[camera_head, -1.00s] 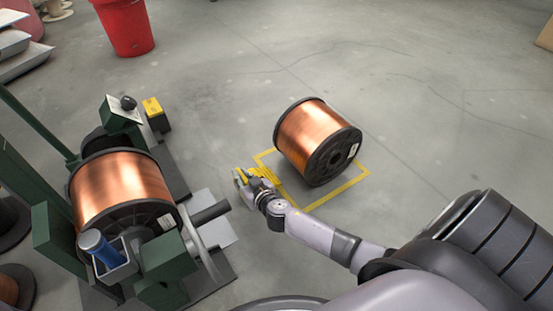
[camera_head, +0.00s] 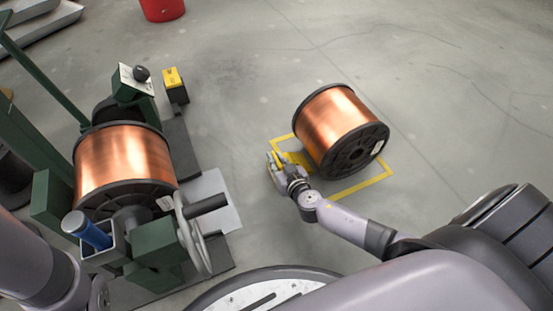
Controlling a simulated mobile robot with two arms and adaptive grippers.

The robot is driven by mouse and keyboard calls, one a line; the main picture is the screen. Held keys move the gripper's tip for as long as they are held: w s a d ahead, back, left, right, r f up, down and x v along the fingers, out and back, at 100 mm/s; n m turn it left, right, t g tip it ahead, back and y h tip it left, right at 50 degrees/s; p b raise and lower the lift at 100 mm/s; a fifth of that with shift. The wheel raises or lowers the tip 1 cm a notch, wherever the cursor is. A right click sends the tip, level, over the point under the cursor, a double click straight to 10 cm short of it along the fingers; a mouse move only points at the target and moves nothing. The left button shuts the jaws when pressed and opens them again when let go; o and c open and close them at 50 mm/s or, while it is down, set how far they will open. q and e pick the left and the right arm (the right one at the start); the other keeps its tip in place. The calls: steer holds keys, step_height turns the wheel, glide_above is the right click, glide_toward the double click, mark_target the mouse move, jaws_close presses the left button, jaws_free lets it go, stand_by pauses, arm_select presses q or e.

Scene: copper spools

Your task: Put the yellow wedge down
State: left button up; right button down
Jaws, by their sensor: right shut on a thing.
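My right gripper (camera_head: 276,160) is low near the floor at the left side of the yellow floor square, shut on the yellow wedge (camera_head: 283,157). The wedge is small and partly hidden by the gripper. It is close to the left side of a copper spool (camera_head: 335,128); I cannot tell whether it touches the spool or the floor. The spool lies on its side within the yellow outline (camera_head: 362,188). Part of my left arm shows at the lower left, but its gripper is out of view.
A red bin (camera_head: 162,8) is at the top. The floor beyond the spool is clear.

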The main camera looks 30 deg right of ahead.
steer(key=c, duration=2)
jaws_free()
steer(key=shift+f, duration=0.1)
steer(key=o, duration=0.4)
steer(key=shift+o, duration=0.2)
